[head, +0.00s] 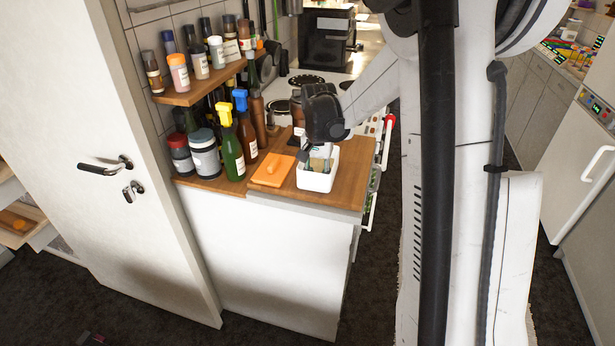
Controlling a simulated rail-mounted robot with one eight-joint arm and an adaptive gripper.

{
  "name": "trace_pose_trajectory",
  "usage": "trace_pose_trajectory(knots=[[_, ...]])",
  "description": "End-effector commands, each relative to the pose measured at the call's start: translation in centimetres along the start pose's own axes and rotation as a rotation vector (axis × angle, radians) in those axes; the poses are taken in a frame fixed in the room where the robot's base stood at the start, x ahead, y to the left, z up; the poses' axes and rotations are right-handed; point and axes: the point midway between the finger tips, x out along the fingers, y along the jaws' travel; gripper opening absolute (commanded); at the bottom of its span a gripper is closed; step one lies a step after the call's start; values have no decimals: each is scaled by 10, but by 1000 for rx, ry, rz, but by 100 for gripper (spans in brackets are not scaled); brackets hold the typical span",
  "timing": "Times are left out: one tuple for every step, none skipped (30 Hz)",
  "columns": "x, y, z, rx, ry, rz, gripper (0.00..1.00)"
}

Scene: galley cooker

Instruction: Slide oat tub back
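A white open-topped tub (316,182), which looks like the oat tub, stands upright near the front edge of the wooden counter (345,188). Something tan and greenish shows inside it. My gripper (316,151) points down at the tub's back rim. Its dark body covers part of the counter behind. Its fingertips are small and partly hidden, so I cannot tell whether they are open or touch the tub.
Bottles with yellow (231,140) and blue (246,127) tops and jars (205,155) crowd the counter's left side. A spice shelf (200,85) hangs above them. A brown bottle (297,115) stands behind my gripper, near the stove (306,79). A white door (100,150) stands at the left.

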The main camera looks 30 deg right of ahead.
Motion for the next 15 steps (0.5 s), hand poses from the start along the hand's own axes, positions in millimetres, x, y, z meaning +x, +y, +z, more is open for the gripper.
trace_pose_trajectory(knots=[[0,0,0,0,0,0,0],[0,0,0,-1,0,0,0],[0,0,0,-1,0,0,0],[0,0,0,-1,0,0,0],[0,0,0,-1,0,0,0],[0,-1,0,-1,0,0,0],[0,-1,0,-1,0,0,0],[-1,-1,0,-1,0,0,0],[-3,-1,0,-1,0,0,0],[-5,-1,0,-2,0,0,0],[-7,-1,0,-2,0,0,0],[-12,-1,0,-2,0,0,0],[-16,-1,0,-2,0,0,0],[-21,-1,0,-2,0,0,0],[-28,-1,0,-2,0,0,0]])
